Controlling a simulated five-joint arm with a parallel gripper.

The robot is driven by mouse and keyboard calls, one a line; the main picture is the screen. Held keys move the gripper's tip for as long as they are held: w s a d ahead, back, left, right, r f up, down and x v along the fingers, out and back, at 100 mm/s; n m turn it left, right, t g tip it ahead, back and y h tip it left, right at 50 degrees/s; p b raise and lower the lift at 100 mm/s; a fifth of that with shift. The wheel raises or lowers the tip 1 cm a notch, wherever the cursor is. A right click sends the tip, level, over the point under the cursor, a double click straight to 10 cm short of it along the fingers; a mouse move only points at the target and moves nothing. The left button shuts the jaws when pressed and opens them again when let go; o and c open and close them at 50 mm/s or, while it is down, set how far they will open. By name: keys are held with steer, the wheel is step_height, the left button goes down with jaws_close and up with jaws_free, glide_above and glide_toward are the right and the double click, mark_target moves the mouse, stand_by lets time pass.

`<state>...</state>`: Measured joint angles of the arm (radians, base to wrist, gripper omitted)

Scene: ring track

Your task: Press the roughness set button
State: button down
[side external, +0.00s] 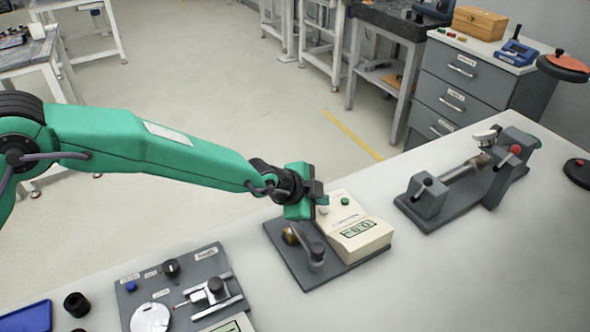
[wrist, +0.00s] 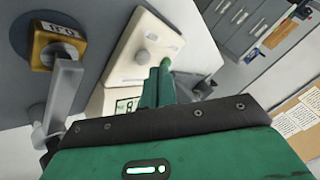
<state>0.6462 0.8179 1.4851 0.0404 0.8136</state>
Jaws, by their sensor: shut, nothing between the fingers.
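The cream instrument box (side external: 360,233) stands on a dark grey base plate and has a digital display (side external: 358,229). A green button (side external: 346,201) and a pale grey button (side external: 323,210) sit on its top. I cannot read which one is the set button. My gripper (side external: 321,197) is shut and empty, close above the box's left side, near the pale button. A round grey button (wrist: 141,56) shows left of the fingertips. Contact cannot be told.
A metal post (side external: 316,252) stands on the same base plate, left of the box. Another grey panel (side external: 185,290) with a blue button (side external: 131,286) lies at front left. A clamp-like fixture (side external: 465,180) stands at right. The bench front right is clear.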

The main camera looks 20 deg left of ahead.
steer(key=shift+r, duration=0.15)
steer(key=shift+r, duration=2.45)
steer(key=s+a+r+n+y, duration=0.1)
steer(key=s+a+r+n, duration=0.2)
steer(key=a+r, duration=0.35)
steer(key=s+a+r+n+y, duration=0.1)
steer(key=s+a+r+n, duration=0.2)
steer(key=a, duration=0.7)
steer(key=s+a+r+n+y, duration=0.1)
steer(key=s+a+r+n, duration=0.15)
steer(key=a+r, duration=0.45)
steer(key=s+a+f+n+g+y, duration=0.1)
steer(key=s+a+n, duration=0.3)
steer(key=s+a, duration=0.5)
steer(key=s+a+f+n+y, duration=0.1)
steer(key=s+a+n, duration=0.3)
steer(key=s+a, duration=0.4)
steer(key=s, duration=0.6)
steer(key=shift+s+a+f+g+y, duration=0.15)
steer(key=shift+s+a+g+y, duration=0.15)
steer(key=shift+s+a+g, duration=0.1)
